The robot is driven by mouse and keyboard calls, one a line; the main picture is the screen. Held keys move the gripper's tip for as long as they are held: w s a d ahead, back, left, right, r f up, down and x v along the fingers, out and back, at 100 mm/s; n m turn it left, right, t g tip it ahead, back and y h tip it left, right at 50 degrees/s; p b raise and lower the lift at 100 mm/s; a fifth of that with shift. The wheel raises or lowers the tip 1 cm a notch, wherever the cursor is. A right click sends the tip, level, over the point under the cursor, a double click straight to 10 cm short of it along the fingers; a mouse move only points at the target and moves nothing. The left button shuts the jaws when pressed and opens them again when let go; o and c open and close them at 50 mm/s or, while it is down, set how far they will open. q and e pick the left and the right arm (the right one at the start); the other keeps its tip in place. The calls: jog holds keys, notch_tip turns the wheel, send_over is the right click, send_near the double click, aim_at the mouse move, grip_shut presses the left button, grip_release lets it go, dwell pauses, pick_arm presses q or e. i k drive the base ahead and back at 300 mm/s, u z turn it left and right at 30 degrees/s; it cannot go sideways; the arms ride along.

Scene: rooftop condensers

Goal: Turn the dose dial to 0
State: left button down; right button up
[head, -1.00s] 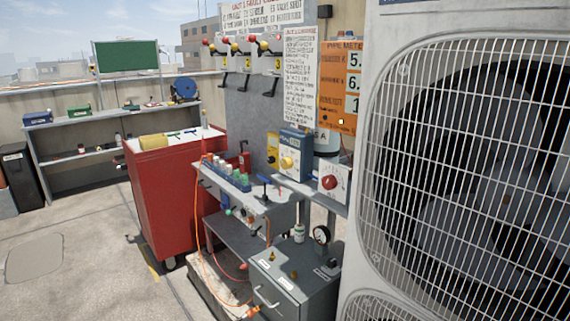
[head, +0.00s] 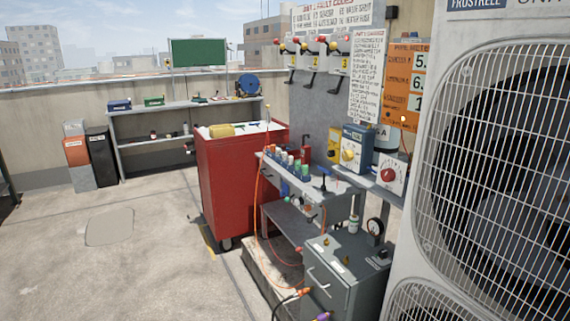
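Two dial boxes stand on the grey shelf beside the large condenser unit. One is a white box (head: 391,178) with a round red knob (head: 388,175) on its face. The other is a blue box (head: 357,142) with a round yellow knob (head: 348,154). Their markings are too small to read, so I cannot tell which one is the dose dial or where either knob points. Neither of my grippers shows in the head view.
The condenser unit (head: 432,170) with its fan grille fills the right side. A red tool cabinet (head: 228,185) and a grey metal box (head: 342,275) with a gauge (head: 375,227) stand left of it. Orange hoses hang there. Open concrete floor (head: 130,265) lies left.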

aim_at(347, 155)
jog(key=u, duration=1.2)
jog(key=i, duration=2.35)
jog(key=z, duration=0.75)
